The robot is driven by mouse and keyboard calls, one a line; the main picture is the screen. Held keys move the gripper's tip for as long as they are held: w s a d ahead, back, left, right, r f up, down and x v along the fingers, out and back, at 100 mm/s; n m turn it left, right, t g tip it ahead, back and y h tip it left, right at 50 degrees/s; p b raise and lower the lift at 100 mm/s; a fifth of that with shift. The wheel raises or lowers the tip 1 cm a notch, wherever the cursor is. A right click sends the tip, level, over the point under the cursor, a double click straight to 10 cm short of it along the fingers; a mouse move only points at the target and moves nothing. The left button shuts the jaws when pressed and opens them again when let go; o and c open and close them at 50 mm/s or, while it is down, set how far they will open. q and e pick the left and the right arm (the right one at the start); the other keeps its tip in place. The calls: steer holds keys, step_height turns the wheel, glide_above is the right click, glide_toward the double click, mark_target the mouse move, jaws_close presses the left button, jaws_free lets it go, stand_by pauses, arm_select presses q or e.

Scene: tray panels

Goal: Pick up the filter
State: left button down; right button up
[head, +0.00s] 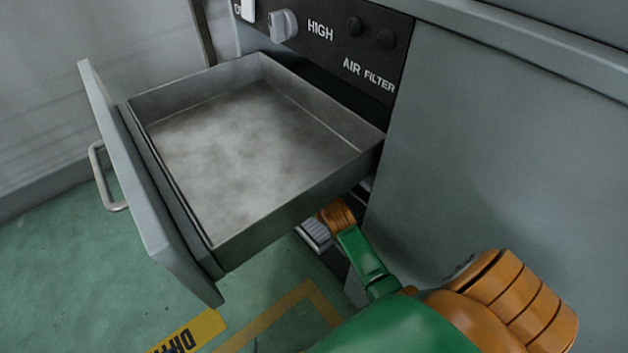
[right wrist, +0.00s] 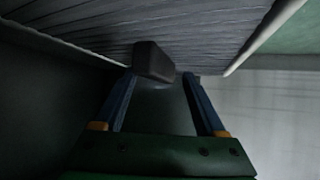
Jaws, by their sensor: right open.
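The filter (right wrist: 215,35) appears to be the grey pleated panel across the top of the right wrist view. A small dark block (right wrist: 153,60), which looks like its handle, sticks out from it. A pleated piece (head: 314,232) also shows under the drawer in the head view, partly hidden by the drawer and my right arm. My right gripper (right wrist: 159,79) has its two blue fingers apart, with the block showing between the fingertips. I cannot tell whether the fingers touch it. In the head view the fingers are hidden under the drawer. My left gripper is out of view.
An open, empty metal drawer (head: 240,150) with a dusty bottom juts out above my right arm. Its front panel (head: 145,190) has a bar handle (head: 105,178). The cabinet (head: 490,150) stands to the right. The green floor (head: 60,260) is clear at left.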

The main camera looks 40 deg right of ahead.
jaws_close()
stand_by(1.3)
